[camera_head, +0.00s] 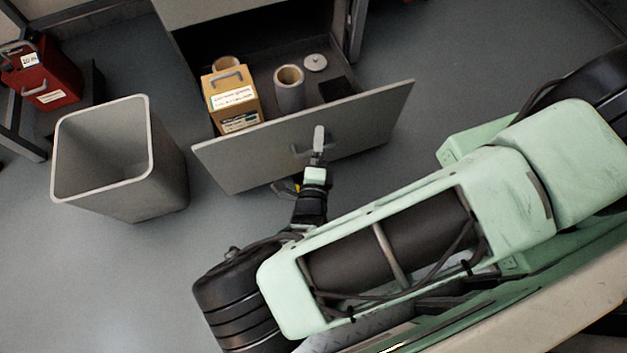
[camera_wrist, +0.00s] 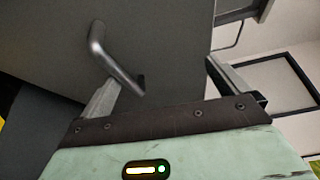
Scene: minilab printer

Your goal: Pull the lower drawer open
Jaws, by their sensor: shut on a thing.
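The lower drawer (camera_head: 235,165) stands well open, its grey front slightly slanted in the head view and its inside visible from above. My gripper (camera_head: 318,142) is at the drawer front, shut on the drawer handle (camera_head: 300,150). In the wrist view the bent metal handle (camera_wrist: 112,58) crosses by the left finger of my gripper (camera_wrist: 165,75), with the grey drawer front behind it. The exact contact between fingers and handle is hard to make out.
A grey bin (camera_head: 165,165) stands left of the drawer. A red canister (camera_head: 42,75) is at the far left.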

